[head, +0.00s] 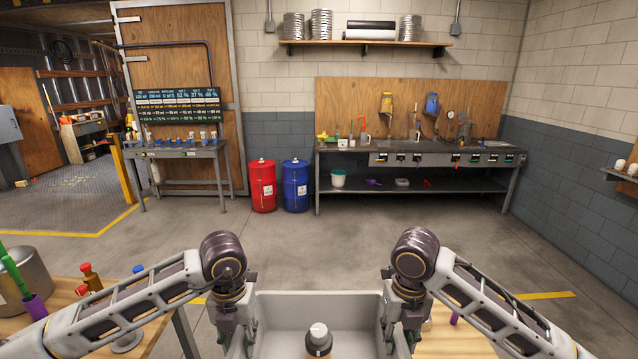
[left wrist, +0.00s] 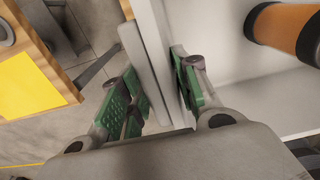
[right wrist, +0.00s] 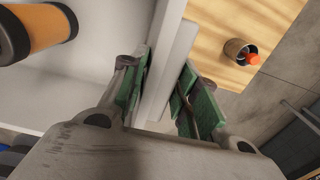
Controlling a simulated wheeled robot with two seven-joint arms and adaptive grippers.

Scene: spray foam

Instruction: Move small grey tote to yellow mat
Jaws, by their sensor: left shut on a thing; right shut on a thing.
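The small grey tote (head: 318,300) is at the bottom centre of the head view, between my two arms. A bottle with an orange and black body and a white cap (head: 318,335) is inside it. My left gripper (head: 240,335) is shut on the tote's left wall, which shows between its green pads in the left wrist view (left wrist: 158,85). My right gripper (head: 400,330) is shut on the right wall, also seen in the right wrist view (right wrist: 163,85). A yellow mat (left wrist: 25,85) lies on a wooden table left of the tote. The tote's underside is hidden.
The left wooden table (head: 65,295) holds a metal pot (head: 28,275) and red-capped bottles (head: 90,278). Another wooden table (head: 450,335) is at right, with a red-tipped container (right wrist: 240,50). Open floor lies ahead, before the workbench (head: 410,150) and the red (head: 262,185) and blue (head: 296,185) drums.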

